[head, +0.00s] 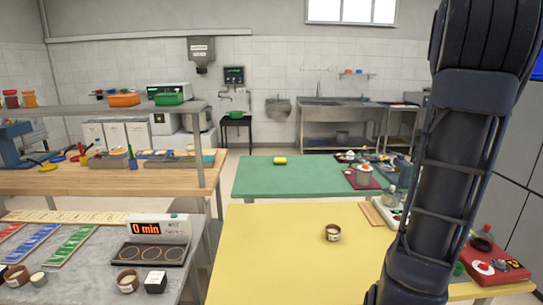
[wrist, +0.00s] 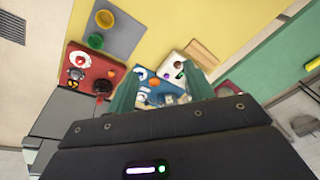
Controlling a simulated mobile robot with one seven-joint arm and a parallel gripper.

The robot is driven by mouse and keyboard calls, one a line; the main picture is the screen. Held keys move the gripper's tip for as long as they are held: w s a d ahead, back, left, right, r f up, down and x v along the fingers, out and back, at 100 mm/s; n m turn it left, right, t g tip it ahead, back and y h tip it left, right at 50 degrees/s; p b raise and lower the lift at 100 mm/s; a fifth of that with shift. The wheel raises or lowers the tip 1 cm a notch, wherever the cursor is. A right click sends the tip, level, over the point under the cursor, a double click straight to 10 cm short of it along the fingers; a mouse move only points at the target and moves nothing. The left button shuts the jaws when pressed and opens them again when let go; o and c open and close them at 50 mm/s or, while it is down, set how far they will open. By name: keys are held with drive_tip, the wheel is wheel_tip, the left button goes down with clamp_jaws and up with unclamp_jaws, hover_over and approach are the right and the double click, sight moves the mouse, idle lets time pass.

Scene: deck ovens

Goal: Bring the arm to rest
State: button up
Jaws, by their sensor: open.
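My arm (head: 450,150) rises through the right side of the head view; its gripper end is out of that picture. In the wrist view my gripper (wrist: 163,84) shows two greenish fingers spread apart, with nothing held between them. Behind the fingers, lower down, lie a blue tray (wrist: 150,96) and a white board (wrist: 172,62) with small items on them. The dark gripper body hides the lower part of the wrist view.
A yellow table (head: 280,240) bears a small round tub (head: 332,232); its middle is otherwise clear. A red tray (head: 490,272) with items is at right. A green table (head: 265,180) is behind. A grey counter (head: 90,275) with a timer display (head: 158,229) is left.

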drive_tip(key=s+a+r+n, duration=0.1)
drive_tip(key=s+a+n, duration=0.1)
drive_tip(key=s+a, duration=0.3)
drive_tip(key=s+a+r+n+t, duration=0.1)
drive_tip(key=s+a+n, duration=0.2)
drive_tip(key=a, duration=0.9)
drive_tip(key=s+a+r+n+t, duration=0.1)
drive_tip(key=s+a+n, duration=0.2)
drive_tip(key=s+a, duration=0.4)
drive_tip(key=a, duration=0.2)
drive_tip(key=shift+s+a+r, duration=0.3)
drive_tip(key=shift+a, duration=0.05)
drive_tip(key=shift+o, duration=0.5)
